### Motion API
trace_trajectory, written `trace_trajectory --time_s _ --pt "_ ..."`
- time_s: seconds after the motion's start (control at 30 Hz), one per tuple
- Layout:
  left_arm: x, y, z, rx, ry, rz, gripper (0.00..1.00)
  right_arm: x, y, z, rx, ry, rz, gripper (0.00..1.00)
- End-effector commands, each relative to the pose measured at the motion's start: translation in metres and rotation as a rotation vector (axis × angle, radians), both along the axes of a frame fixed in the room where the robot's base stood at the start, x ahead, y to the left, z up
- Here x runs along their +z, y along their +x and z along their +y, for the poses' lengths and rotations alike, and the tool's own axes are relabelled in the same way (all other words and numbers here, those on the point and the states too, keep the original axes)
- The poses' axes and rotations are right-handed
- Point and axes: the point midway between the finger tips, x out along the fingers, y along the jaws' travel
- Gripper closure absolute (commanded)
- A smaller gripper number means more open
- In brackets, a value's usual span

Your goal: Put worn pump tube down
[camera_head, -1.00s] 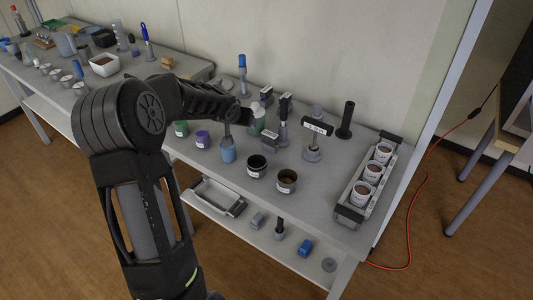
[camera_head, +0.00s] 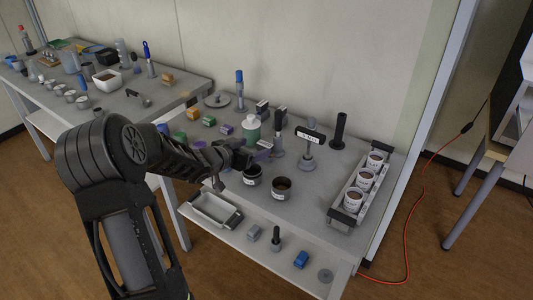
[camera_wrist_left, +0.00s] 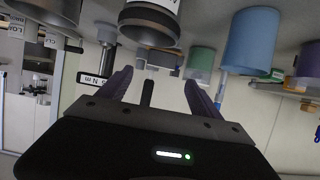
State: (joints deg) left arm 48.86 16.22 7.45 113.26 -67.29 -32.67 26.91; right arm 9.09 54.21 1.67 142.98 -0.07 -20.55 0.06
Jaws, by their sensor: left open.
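My left gripper (camera_head: 262,152) is over the bench near the two dark jars, its fingers apart. In the left wrist view its two fingers (camera_wrist_left: 158,82) are spread and no held thing shows between them. Beyond the fingers stands a tool with a black handle (camera_wrist_left: 147,95); in the head view it may be the grey tool with a black top (camera_head: 279,122). I cannot pick out the worn pump tube for certain in either view. My left forearm hides part of the bench. My right gripper is not in view.
Two open dark jars (camera_head: 281,188) stand near the bench's front edge. A rack of white cups (camera_head: 353,199) is at the right end. A green-and-white bottle (camera_head: 251,128) and a torque tool (camera_head: 309,145) stand behind. The lower shelf holds a tray (camera_head: 212,209).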

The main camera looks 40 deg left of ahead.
Motion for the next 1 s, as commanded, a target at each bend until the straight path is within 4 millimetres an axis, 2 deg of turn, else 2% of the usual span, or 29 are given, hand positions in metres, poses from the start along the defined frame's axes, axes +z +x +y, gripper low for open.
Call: trace_trajectory --time_s 0.23,0.5,0.83,1.0 --pt "-0.001 0.002 0.000 0.001 0.000 0.001 0.25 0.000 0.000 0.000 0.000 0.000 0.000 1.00" --pt "-0.010 0.024 0.000 0.001 -0.001 0.002 0.25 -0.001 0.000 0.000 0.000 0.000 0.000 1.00" --pt "-0.011 0.026 0.001 0.002 0.001 0.002 0.25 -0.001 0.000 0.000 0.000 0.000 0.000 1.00" --pt "-0.022 0.043 0.000 0.002 -0.002 0.003 0.25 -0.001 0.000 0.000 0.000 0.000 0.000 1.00"
